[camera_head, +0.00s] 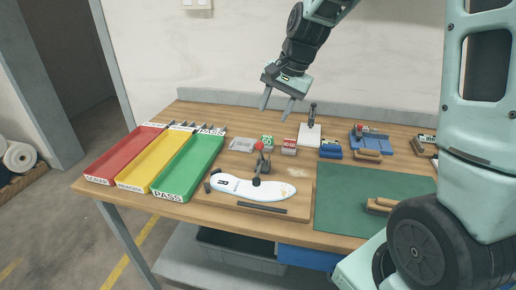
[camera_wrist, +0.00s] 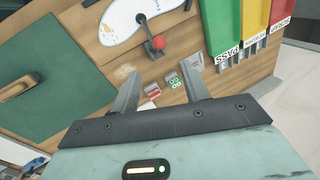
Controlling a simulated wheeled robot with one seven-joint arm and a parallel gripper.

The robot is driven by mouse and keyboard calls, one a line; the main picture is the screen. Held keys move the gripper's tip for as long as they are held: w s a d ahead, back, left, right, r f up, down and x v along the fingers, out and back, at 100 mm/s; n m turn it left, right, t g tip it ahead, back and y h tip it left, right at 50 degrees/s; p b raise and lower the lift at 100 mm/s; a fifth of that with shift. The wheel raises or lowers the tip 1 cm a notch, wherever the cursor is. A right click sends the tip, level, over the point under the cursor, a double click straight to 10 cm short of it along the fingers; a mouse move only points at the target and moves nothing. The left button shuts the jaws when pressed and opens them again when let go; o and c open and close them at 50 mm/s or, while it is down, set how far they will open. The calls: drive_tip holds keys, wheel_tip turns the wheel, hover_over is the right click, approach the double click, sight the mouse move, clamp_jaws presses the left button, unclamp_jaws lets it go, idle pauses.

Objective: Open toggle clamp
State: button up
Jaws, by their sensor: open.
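The toggle clamp (camera_head: 264,160) has a dark lever with a red ball knob. It stands at the back edge of a white insole (camera_head: 250,188) marked R, and its black tip reaches down onto the insole. The lever looks roughly upright; I cannot tell its exact tilt. In the wrist view the red knob (camera_wrist: 158,43) shows just beyond my fingertips, with the insole (camera_wrist: 122,18) behind it. My gripper (camera_head: 275,111) is open and empty, in the air above the back of the bench, apart from the clamp. Its two fingers (camera_wrist: 164,78) also show in the wrist view.
Red (camera_head: 125,155), yellow (camera_head: 155,162) and green (camera_head: 190,165) trays stand at the left. Small green (camera_head: 267,141) and red (camera_head: 289,146) labelled blocks sit behind the clamp. A green mat (camera_head: 350,195) lies at right. The air around my gripper is clear.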

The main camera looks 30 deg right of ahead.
drive_tip(key=p+x, duration=0.1)
drive_tip(key=x, duration=1.4)
drive_tip(key=shift+s+a+f, duration=0.1)
drive_tip(key=shift+a+f, duration=0.1)
drive_tip(key=shift+f, duration=0.05)
clamp_jaws()
